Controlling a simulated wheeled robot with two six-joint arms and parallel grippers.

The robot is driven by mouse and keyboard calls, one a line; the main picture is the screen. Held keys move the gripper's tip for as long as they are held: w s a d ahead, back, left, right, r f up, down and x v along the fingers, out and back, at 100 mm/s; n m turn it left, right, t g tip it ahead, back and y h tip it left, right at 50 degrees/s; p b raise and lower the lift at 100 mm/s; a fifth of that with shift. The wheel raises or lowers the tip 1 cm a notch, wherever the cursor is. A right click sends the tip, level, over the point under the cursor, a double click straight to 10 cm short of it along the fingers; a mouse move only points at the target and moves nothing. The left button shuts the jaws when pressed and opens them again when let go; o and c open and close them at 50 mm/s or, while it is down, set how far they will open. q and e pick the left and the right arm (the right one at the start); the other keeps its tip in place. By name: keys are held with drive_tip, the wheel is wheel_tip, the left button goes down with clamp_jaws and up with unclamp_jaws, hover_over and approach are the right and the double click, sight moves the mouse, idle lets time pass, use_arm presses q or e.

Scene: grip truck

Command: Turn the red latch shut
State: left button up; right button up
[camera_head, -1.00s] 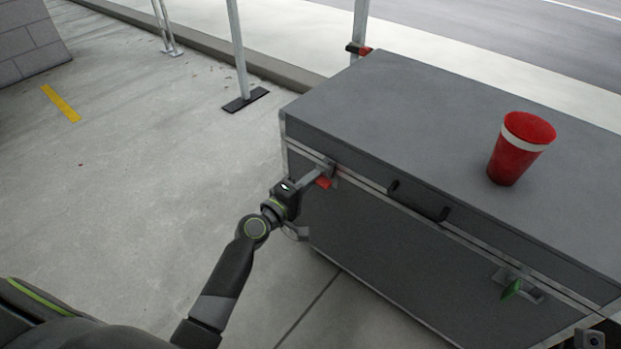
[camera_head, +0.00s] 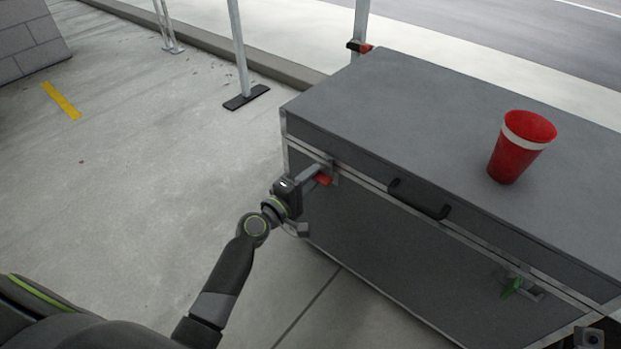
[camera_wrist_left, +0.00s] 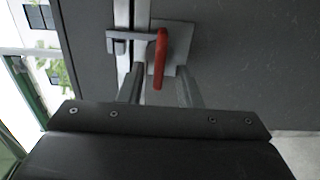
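The red latch (camera_head: 323,180) is on the front of the grey case (camera_head: 385,235), near its left corner and just below the lid seam. In the left wrist view the latch's red handle (camera_wrist_left: 160,62) points toward my gripper, beside the metal seam strip. My left gripper (camera_head: 314,174) is at the latch. The left wrist view shows its two fingers (camera_wrist_left: 160,88) apart, with the end of the red handle between them and a gap on each side. A dark part at the lower right corner may be my right gripper (camera_head: 590,338); its fingers cannot be made out.
A green latch (camera_head: 512,287) is on the case front at the right, and a black handle (camera_head: 418,199) is between the latches. A red cup (camera_head: 520,150) with a white band stands on the lid. Metal posts (camera_head: 238,50) stand behind.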

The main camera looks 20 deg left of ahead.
use_arm(q)
drive_tip(key=b+v, duration=0.1)
drive_tip(key=v, duration=1.6)
drive_tip(key=shift+s, duration=0.2)
drive_tip(key=shift+r, duration=0.1)
